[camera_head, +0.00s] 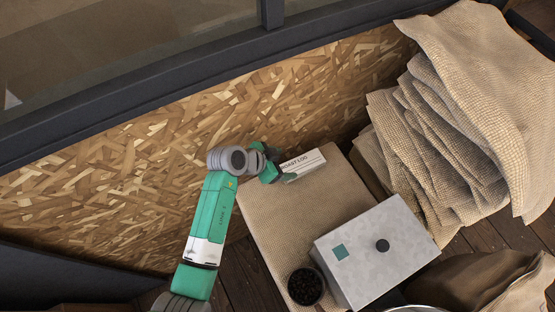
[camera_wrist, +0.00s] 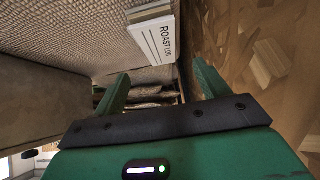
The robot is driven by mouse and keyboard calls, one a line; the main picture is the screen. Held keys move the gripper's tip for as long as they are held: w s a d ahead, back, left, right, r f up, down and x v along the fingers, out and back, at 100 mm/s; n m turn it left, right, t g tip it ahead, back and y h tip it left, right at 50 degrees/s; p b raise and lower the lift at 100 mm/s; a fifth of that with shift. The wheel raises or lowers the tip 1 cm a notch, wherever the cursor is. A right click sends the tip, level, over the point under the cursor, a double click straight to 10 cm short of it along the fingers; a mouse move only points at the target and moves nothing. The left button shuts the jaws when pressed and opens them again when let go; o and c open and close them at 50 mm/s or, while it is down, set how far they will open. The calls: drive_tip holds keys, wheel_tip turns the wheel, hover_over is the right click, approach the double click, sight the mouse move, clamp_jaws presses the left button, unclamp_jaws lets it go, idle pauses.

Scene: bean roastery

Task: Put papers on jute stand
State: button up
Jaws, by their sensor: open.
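The papers (camera_head: 304,164) are a white stack marked "ROAST LOG". They lie at the back edge of the jute stand (camera_head: 265,220), close to the wood-chip wall, and appear to rest on its cloth. My gripper (camera_head: 273,166) is just left of the papers in the head view, partly hiding their left end. In the wrist view the papers (camera_wrist: 153,44) are beyond the fingertips of my gripper (camera_wrist: 163,82), beside the jute surface (camera_wrist: 75,35). The fingers are spread apart with nothing held between them.
Folded sacks (camera_head: 440,140) are piled at right. The wood-chip wall (camera_head: 130,185) runs behind. The stand's middle is clear.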

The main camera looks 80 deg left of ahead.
drive_tip(key=v, duration=0.3)
idle(0.4)
drive_tip(key=w+d+r+m+t+y, duration=0.1)
drive_tip(key=w+d+r+t, duration=0.15)
drive_tip(key=w+r, duration=0.65)
drive_tip(key=w+d+r+m+t+y, duration=0.1)
drive_tip(key=w+d+r, duration=0.2)
drive_tip(key=w+r, duration=0.65)
drive_tip(key=w+d+r+t, duration=0.25)
drive_tip(key=d+r, duration=0.25)
drive_tip(key=r, duration=0.3)
drive_tip(key=w+d+r+t, duration=0.1)
drive_tip(key=w+d+r, duration=0.2)
drive_tip(key=d+r, duration=0.35)
drive_tip(key=d+r+m+t+h, duration=0.15)
drive_tip(key=d+r+t, duration=0.35)
drive_tip(key=d+r, duration=0.9)
drive_tip(key=s+d+r+t+h, duration=0.1)
drive_tip(key=s+d+r+t, duration=0.1)
drive_tip(key=s+d+r, duration=0.2)
drive_tip(key=s+d+r+t+h, duration=0.2)
drive_tip(key=s+d+r, duration=0.2)
drive_tip(key=r, duration=0.6)
drive_tip(key=shift+s+d+n, duration=0.2)
drive_tip(key=shift+d+n, duration=0.15)
drive_tip(key=shift+d, duration=0.45)
